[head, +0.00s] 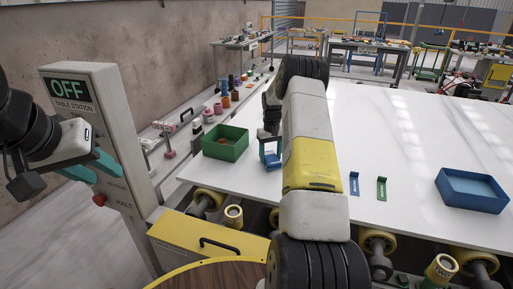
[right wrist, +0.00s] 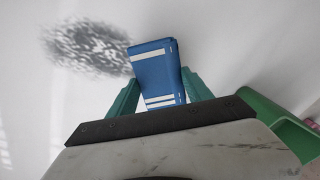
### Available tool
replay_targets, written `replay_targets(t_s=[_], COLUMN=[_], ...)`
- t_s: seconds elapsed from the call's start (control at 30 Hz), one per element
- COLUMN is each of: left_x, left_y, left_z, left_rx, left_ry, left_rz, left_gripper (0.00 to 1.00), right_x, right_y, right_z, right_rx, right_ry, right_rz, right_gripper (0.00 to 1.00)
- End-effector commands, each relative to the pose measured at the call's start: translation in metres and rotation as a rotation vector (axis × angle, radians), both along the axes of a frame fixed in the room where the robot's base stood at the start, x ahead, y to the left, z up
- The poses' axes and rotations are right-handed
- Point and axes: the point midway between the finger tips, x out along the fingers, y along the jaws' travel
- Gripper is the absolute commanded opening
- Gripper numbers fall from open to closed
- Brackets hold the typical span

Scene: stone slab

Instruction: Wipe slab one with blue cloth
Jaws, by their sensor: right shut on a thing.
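The white slab (head: 420,140) lies on rollers and fills the middle and right of the head view. A speckled grey smudge (right wrist: 90,45) shows on its white surface in the right wrist view. My right gripper (right wrist: 155,85) is shut on the blue cloth (right wrist: 154,70), which has white stripes and stands between the teal fingers, beside the smudge. In the head view the cloth (head: 270,161) is at the slab's left part, partly hidden by the gripper. Whether it touches the slab is unclear. My left gripper (head: 92,168) is open and empty, in front of the OFF post.
A green bin (head: 225,142) stands close left of my right gripper. A blue tray (head: 472,190) is at the right. The OFF post (head: 92,110) stands at the left. The slab's far right is clear.

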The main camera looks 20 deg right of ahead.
Motion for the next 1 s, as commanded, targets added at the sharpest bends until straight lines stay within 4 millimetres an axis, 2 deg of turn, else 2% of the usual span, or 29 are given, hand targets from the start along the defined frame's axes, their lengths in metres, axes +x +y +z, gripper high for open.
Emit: replay_targets(t_s=[0.67,1.0], left_x=[0.0,0.0], left_y=[0.0,0.0], left_z=[0.0,0.0], left_rx=[0.0,0.0], left_ry=[0.0,0.0], left_rz=[0.0,0.0], left_gripper=[0.36,0.36], right_x=[0.0,-0.015], right_y=[-0.001,-0.021], right_z=[-0.011,-0.009], right_rx=[0.0,0.0], right_ry=[-0.001,-0.001], right_rz=[0.0,-0.002], right_gripper=[0.26,0.26])
